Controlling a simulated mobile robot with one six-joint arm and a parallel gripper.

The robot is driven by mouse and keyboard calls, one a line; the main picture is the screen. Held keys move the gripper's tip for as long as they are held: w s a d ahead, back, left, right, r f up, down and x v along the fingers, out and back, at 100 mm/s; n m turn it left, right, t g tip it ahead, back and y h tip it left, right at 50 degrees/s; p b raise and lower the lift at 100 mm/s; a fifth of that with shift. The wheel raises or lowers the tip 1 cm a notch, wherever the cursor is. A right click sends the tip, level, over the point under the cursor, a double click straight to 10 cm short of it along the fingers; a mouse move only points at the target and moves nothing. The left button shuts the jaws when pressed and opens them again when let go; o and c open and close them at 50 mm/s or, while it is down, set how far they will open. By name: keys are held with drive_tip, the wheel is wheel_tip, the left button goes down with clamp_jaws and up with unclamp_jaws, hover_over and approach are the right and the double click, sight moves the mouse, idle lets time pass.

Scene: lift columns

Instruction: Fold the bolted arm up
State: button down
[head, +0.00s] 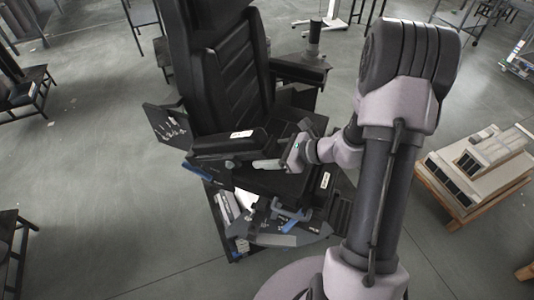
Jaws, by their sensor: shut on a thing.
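A black seat with a tall ribbed backrest (232,75) stands left of centre in the head view. Its near armrest (230,141), which I take as the bolted arm, lies roughly level and carries a small white label. My gripper (262,165) reaches in from the right, just below the armrest's front end, and is shut on a dark part at its underside. The exact contact is small and hard to make out. The armrest's bolt and hinge cannot be made out.
A second armrest (300,68) with an upright cylinder is on the seat's far side. A cluttered base with blue and grey parts (285,222) sits below the seat. A wooden pallet (475,185) with pale boxes stands right. Open grey floor (90,200) lies left.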

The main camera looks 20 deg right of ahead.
drive_tip(key=w+a+r+g+h+p, duration=0.1)
drive_tip(key=r+p, duration=0.2)
drive_tip(key=p, duration=0.1)
drive_tip(key=w+a+r+g+h+p, duration=0.1)
drive_tip(key=w+a+r+p, duration=0.1)
drive_tip(key=r+p, duration=0.2)
drive_tip(key=w+a+r+g+h+p, duration=0.1)
drive_tip(key=w+a+r+p, duration=0.1)
drive_tip(key=p, duration=0.3)
drive_tip(key=shift+w+a+r, duration=0.1)
drive_tip(key=shift+w+r, duration=0.05)
drive_tip(key=shift+r, duration=0.7)
drive_tip(key=w+a+r+p, duration=0.5)
drive_tip(key=w+a+p, duration=0.2)
drive_tip(key=shift+r, duration=0.15)
drive_tip(key=shift+c, duration=2.2)
unclamp_jaws()
drive_tip(key=shift+w+a, duration=0.1)
drive_tip(key=v, duration=1.7)
drive_tip(key=shift+r, duration=0.25)
